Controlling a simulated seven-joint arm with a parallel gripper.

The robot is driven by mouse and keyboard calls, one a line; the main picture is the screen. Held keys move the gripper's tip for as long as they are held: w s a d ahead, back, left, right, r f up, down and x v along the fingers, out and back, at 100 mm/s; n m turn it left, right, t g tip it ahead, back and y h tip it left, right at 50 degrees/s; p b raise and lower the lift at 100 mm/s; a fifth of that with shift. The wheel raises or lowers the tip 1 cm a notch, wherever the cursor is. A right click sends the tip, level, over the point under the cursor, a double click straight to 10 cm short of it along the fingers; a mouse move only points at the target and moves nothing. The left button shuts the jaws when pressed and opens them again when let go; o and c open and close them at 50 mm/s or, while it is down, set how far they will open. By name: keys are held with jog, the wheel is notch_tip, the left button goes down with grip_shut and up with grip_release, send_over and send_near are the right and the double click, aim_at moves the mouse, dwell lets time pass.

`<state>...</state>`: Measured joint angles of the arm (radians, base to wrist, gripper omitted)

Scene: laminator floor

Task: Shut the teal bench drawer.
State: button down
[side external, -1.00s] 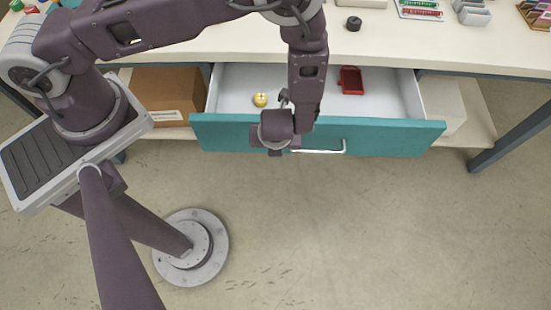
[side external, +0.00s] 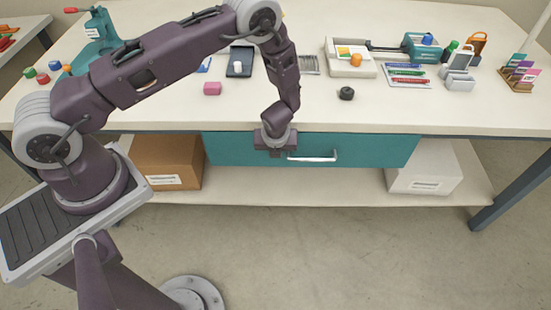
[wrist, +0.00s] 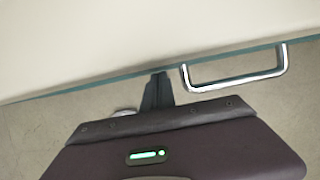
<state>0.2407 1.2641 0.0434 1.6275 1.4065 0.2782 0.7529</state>
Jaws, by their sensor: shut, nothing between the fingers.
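The teal drawer front (side external: 370,150) sits right under the benchtop edge in the side view, and no drawer interior shows. Its silver handle (side external: 313,157) is on the front, just right of my gripper (side external: 274,152). In the wrist view the drawer is a thin teal edge (wrist: 225,56) below the pale benchtop, with the handle (wrist: 238,84) sticking out from it. My gripper (wrist: 157,90) is shut and empty, its dark fingertips at the teal edge left of the handle. They look to be against the front, but contact is not clear.
The bench (side external: 300,115) carries a pink block (side external: 212,88), a black knob-like piece (side external: 346,93) and a laminator-like machine (side external: 350,58). A cardboard box (side external: 165,160) and a white box (side external: 425,170) stand on the lower shelf. The floor in front is clear.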

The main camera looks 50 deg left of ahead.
jog(key=shift+w+a+r, duration=0.1)
jog(key=shift+w+a, duration=0.2)
jog(key=shift+a, duration=0.05)
jog(key=shift+w+a, duration=0.1)
jog(key=s+d+r, duration=0.6)
jog(key=r, duration=0.3)
jog(key=s+a+r+n+t, duration=0.1)
jog(key=s+a+r+n, duration=0.15)
jog(key=r+n, duration=0.7)
jog(key=s+a+r+n, duration=0.2)
jog(key=a+r+n, duration=0.15)
jog(key=r, duration=1.05)
jog(key=s+d+r+n+h, duration=0.1)
jog(key=s+r+n, duration=0.3)
jog(key=s+n, duration=0.3)
jog(key=s+d+r+n+t+h, duration=0.1)
jog(key=s+r+n, duration=0.4)
jog(key=s, duration=0.6)
jog(key=shift+d+r+n+t+h, duration=0.3)
jog(key=shift+d+n+h, duration=0.3)
jog(key=shift+n, duration=0.4)
